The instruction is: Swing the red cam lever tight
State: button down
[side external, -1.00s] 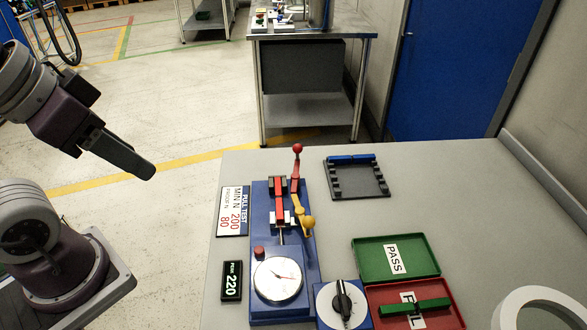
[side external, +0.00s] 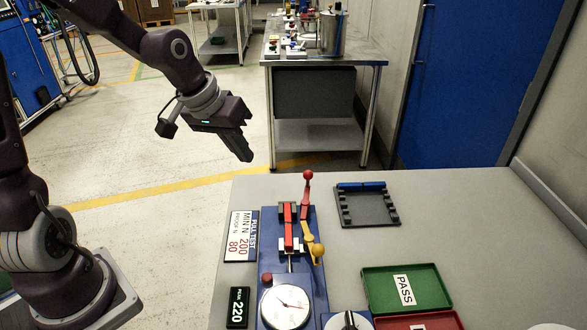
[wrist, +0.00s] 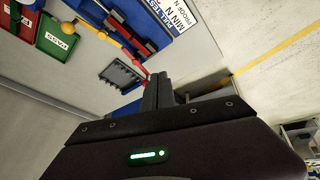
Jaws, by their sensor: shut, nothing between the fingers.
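The red cam lever with its red ball knob (side external: 308,175) stands up at the far end of the blue pull-test fixture (side external: 309,275). A yellow lever with a yellow ball (side external: 317,250) is below it, and a red bar (side external: 288,228) lies beside it. My gripper (side external: 245,157) is shut and empty, in the air left of the red knob and apart from it in the side view. In the wrist view the shut fingers (wrist: 158,78) point toward the fixture, overlapping its edge in the picture; the gap in depth is unclear there. The yellow ball (wrist: 68,28) shows at upper left.
A black slotted rack (side external: 366,207) lies right of the lever. The green PASS tray (side external: 440,292) and red FAIL tray (side external: 440,322) are at front right. A dial gauge (side external: 285,306), a 220 display (side external: 238,307) and a sign (side external: 241,237) are nearby.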

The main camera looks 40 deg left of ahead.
jog(key=w+a+f+n+t+h, duration=0.1)
jog(key=w+a+n, duration=0.1)
jog(key=w, duration=0.3)
jog(key=shift+a+t, duration=0.3)
jog(key=shift+a, duration=0.3)
jog(key=shift+w+f, duration=0.1)
send_over(307, 193)
jog(key=a, duration=0.4)
jog(key=shift+f, duration=4.55)
jog(key=shift+s, duration=0.4)
jog(key=shift+h, duration=0.3)
